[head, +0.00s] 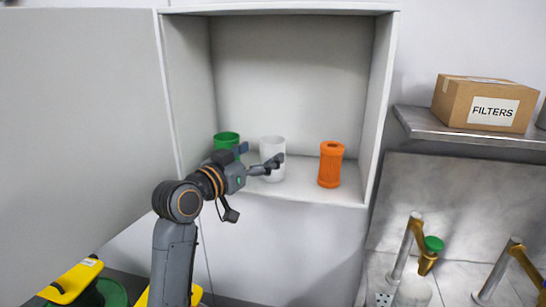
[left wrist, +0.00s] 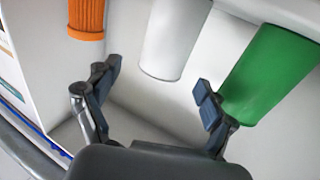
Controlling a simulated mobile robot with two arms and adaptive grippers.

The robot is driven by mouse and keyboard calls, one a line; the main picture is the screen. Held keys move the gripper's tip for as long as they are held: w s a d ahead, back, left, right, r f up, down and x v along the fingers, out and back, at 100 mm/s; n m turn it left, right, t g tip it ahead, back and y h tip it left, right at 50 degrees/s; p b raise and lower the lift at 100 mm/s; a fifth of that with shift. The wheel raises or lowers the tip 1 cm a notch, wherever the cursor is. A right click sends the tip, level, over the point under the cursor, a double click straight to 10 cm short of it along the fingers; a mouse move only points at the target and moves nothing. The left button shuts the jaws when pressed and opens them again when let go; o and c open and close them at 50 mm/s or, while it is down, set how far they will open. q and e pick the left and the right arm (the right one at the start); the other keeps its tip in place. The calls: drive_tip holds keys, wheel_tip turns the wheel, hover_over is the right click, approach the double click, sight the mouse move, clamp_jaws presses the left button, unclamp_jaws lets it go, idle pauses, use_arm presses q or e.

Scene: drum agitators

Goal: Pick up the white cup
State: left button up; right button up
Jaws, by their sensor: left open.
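The white cup (head: 273,146) stands on the floor of an open wall cabinet, between a green cup (head: 227,140) and an orange ribbed container (head: 330,165). My left gripper (head: 258,158) is open and empty at the cabinet's front, and one finger covers part of the white cup. In the left wrist view, the white cup (left wrist: 175,38) is beyond the open left gripper (left wrist: 160,90), roughly between the fingers' directions. One finger overlaps the green cup (left wrist: 268,72) there; I cannot tell if they touch. My right gripper is not in view.
The cabinet (head: 295,80) has side walls close to the cups, and its door (head: 80,120) is swung open to the left. A steel shelf (head: 470,133) at right holds a cardboard box (head: 487,103) labelled FILTERS. Metal taps (head: 408,247) stand below it.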

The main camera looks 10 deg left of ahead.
sight(279, 142)
use_arm(q)
drive_tip(key=p+x, duration=0.3)
drive_tip(key=x, duration=0.2)
drive_tip(key=shift+w, duration=0.25)
drive_tip(key=shift+w+f, duration=0.1)
drive_tip(key=shift+w, duration=0.15)
drive_tip(key=c, duration=1)
